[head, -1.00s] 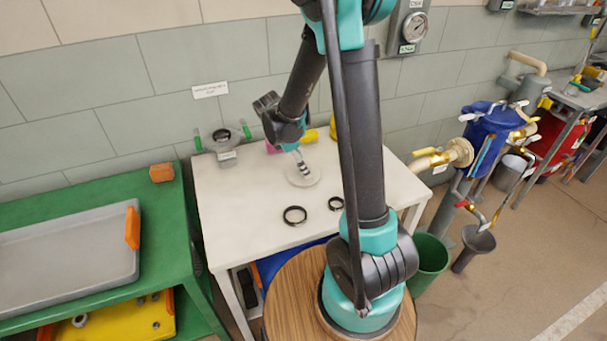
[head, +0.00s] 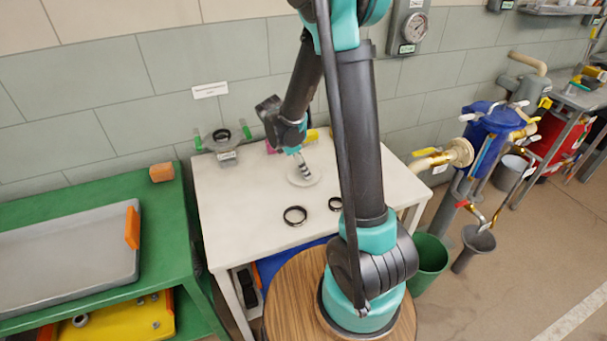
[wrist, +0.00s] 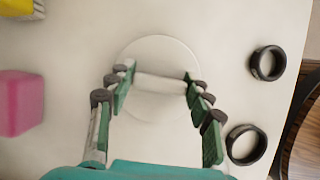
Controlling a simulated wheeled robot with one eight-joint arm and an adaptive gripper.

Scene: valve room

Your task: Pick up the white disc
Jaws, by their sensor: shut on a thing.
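The white disc (wrist: 155,48) lies on the pale table, with a raised white bar across its middle. It also shows in the head view (head: 293,180), small and faint against the tabletop. My gripper (wrist: 159,78) is over the disc, its fingers shut on the two ends of the bar. In the head view my gripper (head: 305,172) points down at the disc from above. I cannot see any gap between the disc and the table.
Two black rings (head: 295,215) (head: 335,203) lie on the white table (head: 235,215) in front of the disc. A pink block (wrist: 18,103) and a yellow object (wrist: 22,8) are near the table's back. A green table with a grey tray (head: 70,260) stands at left.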

